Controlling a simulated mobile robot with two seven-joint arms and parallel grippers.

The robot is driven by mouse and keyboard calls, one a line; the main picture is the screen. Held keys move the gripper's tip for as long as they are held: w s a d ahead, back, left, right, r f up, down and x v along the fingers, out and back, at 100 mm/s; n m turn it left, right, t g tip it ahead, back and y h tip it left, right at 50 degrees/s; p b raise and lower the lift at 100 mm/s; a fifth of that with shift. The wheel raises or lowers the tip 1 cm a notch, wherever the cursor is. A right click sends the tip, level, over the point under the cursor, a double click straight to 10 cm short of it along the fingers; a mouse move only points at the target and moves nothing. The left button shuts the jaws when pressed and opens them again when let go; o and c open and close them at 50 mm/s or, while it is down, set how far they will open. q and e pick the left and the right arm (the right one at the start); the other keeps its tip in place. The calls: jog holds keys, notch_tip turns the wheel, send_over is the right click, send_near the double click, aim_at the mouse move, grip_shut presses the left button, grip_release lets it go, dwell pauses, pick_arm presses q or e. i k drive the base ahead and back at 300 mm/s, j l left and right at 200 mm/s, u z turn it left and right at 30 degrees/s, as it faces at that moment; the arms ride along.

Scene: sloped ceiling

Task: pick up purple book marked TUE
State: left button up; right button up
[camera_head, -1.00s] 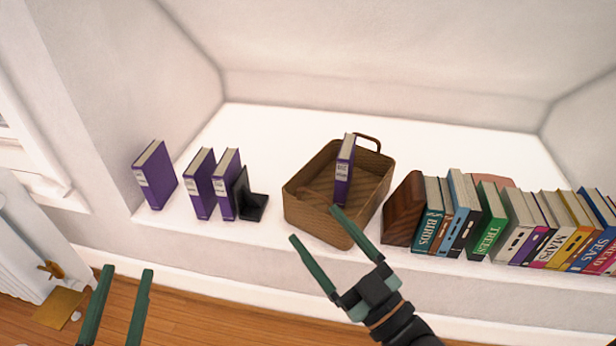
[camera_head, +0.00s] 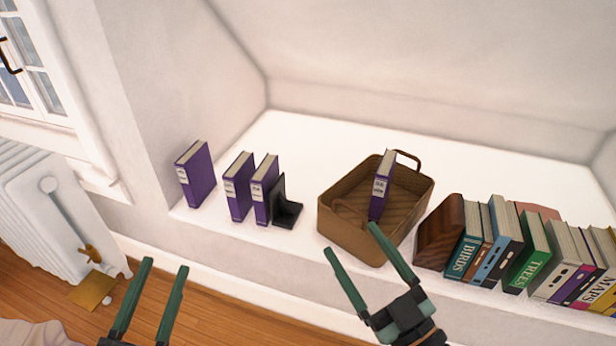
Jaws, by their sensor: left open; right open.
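Several purple books are in the head view, and their small spine labels are too blurred to tell which is marked TUE. One purple book (camera_head: 196,176) stands apart at the left end of the white ledge. Two more, a purple book (camera_head: 239,187) and another purple book (camera_head: 264,190), stand side by side near a black bookend. A fourth purple book (camera_head: 380,188) stands in the brown basket (camera_head: 350,236). My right gripper (camera_head: 350,240) is open and empty, in front of the basket. My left gripper (camera_head: 163,264) is open and empty, low at the left, below the ledge.
The black bookend (camera_head: 285,205) stands right of the paired books. A wooden bookend (camera_head: 440,232) and a row of books, including a green TREES book (camera_head: 530,255), fill the right of the ledge. A white radiator (camera_head: 50,210) stands at the left. The ledge behind the books is clear.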

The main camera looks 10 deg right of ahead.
aim_at(195, 171)
jog(key=i+j+u, duration=0.1)
jog(key=i+u, duration=0.15)
jog(key=i, duration=0.75)
jog(key=i+j+u, duration=0.1)
jog(key=u, duration=0.9)
jog(key=i, duration=0.35)
